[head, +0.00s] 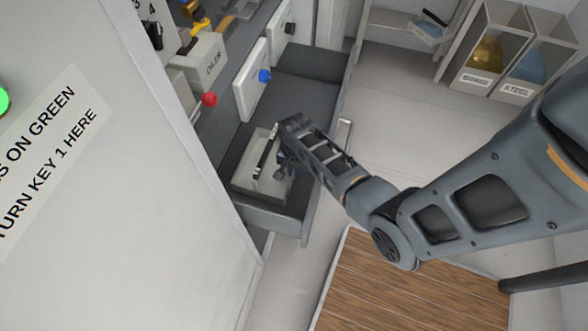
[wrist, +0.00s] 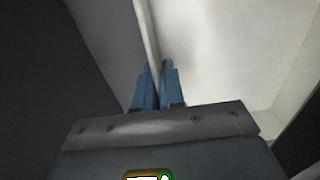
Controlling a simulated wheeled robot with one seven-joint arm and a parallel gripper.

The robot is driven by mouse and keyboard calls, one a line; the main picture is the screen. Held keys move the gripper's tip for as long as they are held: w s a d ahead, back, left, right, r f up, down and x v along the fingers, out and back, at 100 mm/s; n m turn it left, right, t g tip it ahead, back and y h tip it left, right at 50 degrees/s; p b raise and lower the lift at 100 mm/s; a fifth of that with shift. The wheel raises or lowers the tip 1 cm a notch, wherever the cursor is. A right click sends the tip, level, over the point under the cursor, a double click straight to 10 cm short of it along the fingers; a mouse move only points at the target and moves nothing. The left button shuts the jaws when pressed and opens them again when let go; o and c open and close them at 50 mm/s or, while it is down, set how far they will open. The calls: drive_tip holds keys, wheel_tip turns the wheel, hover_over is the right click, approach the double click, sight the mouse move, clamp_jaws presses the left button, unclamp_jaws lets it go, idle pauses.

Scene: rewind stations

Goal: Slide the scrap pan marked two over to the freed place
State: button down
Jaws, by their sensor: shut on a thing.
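A pale, box-shaped scrap pan (head: 256,187) sits at the near end of a long dark tray (head: 300,92) below the machine panels. No number shows on it in the head view. My gripper (head: 281,168) reaches down to the pan's right part. In the wrist view, the two blue fingers of my gripper (wrist: 156,70) are close together on the thin wall of the pan (wrist: 225,60), whose pale inside fills the right of the picture. My wrist partly hides the pan in the head view.
The far stretch of the tray is bare. White panels with a blue knob (head: 265,76) and a red knob (head: 209,99) stand along its left. A large white cabinet (head: 130,190) is at near left. Labelled bins (head: 482,80) stand at back right. Open floor lies between.

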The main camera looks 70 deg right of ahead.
drive_tip(key=shift+a, duration=0.1)
drive_tip(key=c, duration=1.2)
unclamp_jaws()
drive_tip(key=shift+o, duration=0.2)
drive_tip(key=shift+r, duration=0.1)
wheel_tip(320, 180, up, 8)
drive_tip(key=shift+f+p, duration=0.2)
drive_tip(key=shift+p, duration=0.3)
